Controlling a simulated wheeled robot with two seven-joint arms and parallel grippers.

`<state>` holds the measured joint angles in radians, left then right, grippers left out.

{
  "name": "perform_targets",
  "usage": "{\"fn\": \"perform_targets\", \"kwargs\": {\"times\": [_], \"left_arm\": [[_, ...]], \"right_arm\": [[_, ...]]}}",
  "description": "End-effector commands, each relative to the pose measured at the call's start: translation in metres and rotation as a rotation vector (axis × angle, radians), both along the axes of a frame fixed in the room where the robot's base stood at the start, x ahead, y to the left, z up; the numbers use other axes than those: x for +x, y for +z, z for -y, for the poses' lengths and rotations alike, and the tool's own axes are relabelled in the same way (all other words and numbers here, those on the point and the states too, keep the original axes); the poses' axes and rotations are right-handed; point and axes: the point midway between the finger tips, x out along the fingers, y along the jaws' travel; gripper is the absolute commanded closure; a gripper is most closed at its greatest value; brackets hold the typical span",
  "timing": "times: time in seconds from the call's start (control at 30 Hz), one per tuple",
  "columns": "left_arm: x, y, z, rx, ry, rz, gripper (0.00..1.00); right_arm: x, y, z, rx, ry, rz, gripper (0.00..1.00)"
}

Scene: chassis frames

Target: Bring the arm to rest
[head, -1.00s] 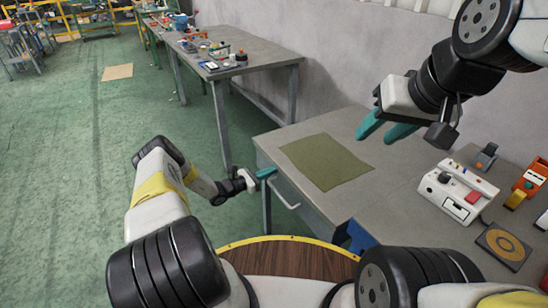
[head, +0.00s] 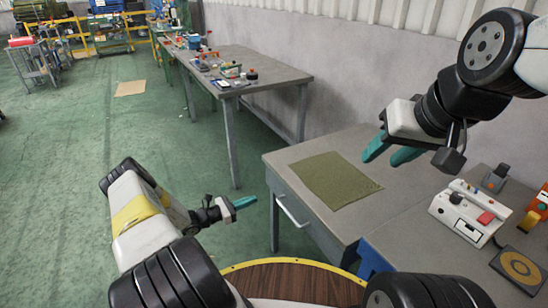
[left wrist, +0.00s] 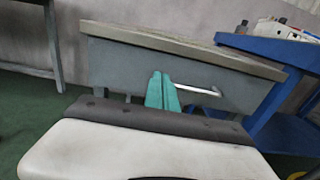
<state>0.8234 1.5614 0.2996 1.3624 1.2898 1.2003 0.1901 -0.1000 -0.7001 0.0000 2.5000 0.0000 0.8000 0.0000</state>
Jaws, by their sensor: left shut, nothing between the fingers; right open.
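My left gripper (head: 243,202) is in the head view in front of the grey table, over the green floor. Its teal fingers are together with nothing between them. The left wrist view shows the closed fingers (left wrist: 162,92) before the table's drawer front and metal handle (left wrist: 198,88); I cannot tell the exact gap. My right gripper (head: 388,152) is open and empty above the back of the grey table, to the right of the olive mat.
The grey table (head: 290,160) carries an olive mat (head: 335,180). A longer workbench (head: 265,78) stands behind.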

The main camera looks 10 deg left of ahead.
Motion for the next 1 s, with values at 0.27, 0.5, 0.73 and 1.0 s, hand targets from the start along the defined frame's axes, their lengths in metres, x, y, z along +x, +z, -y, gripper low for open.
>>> {"fn": "perform_targets", "kwargs": {"times": [0.27, 0.5, 0.73, 1.0], "left_arm": [[0.004, 0.051, 0.013, 0.128, -0.141, 0.066, 1.0], [-0.013, 0.151, 0.044, 0.424, -0.433, 0.214, 1.0], [-0.05, 0.239, 0.066, 0.717, -0.675, 0.369, 1.0], [-0.112, 0.33, 0.081, 1.059, -0.9, 0.571, 1.0]], "right_arm": [[0.0, 0.0, 0.0, 0.0, 0.0, 0.0, 0.59], [0.0, 0.0, 0.0, 0.0, 0.0, 0.0, 0.59], [0.0, 0.0, 0.0, 0.0, 0.0, 0.0, 0.59], [0.0, 0.0, 0.0, 0.0, 0.0, 0.0, 0.59]]}}
